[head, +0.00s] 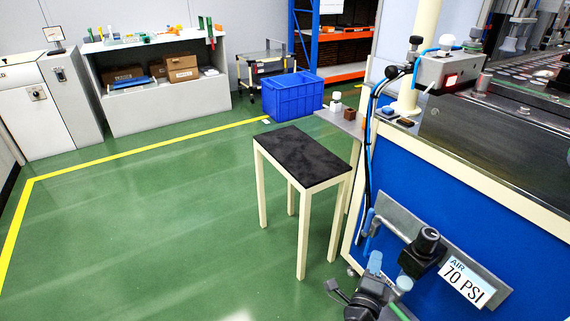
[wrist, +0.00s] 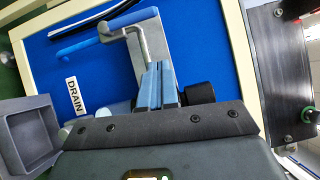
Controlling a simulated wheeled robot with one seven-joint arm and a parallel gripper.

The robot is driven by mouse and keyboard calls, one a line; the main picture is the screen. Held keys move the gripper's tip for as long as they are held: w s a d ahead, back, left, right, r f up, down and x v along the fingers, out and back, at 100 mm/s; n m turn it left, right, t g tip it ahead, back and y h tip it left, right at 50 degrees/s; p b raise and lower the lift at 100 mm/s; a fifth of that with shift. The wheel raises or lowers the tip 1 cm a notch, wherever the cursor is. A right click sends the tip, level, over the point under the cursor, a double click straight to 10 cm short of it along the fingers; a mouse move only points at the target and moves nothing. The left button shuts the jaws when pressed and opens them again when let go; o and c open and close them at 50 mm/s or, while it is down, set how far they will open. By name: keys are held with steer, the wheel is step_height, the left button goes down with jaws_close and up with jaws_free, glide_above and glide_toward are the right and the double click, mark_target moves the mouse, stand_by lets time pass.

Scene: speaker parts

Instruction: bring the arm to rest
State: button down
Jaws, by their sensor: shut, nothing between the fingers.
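My gripper (wrist: 159,82) shows in the wrist view. Its two blue fingers are together, with nothing between them. Past the fingers is a blue machine panel (wrist: 205,45) with a grey metal plate (wrist: 150,30). A black knob (wrist: 201,92) appears beside the fingers; I cannot tell the gap between them. In the head view I cannot clearly make out my gripper among the dark and light-blue parts at the bottom edge.
An air regulator (head: 428,241) and a "70 PSI" label (head: 467,283) are on the blue machine at right. A dark-topped stand (head: 308,155) is beside it. A blue crate (head: 290,97) is behind. Open green floor (head: 150,230) fills the left. A grey bin (wrist: 28,135) shows in the wrist view.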

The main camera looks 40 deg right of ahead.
steer(key=s+a+r+n+t+y+p, duration=0.2)
steer(key=s+a+r+n+y, duration=0.6)
steer(key=s+a+r+n, duration=0.4)
steer(key=s+a+r+n+t+y+p, duration=0.3)
steer(key=s+a+r+n+y+p, duration=0.2)
steer(key=r+n, duration=1.1)
steer(key=s+a+n+y, duration=0.3)
steer(key=s+a, duration=0.3)
steer(key=s, duration=0.2)
steer(key=shift+s+a+r+p, duration=0.3)
steer(key=shift+s+a+r, duration=0.05)
steer(key=shift+s+a, duration=0.05)
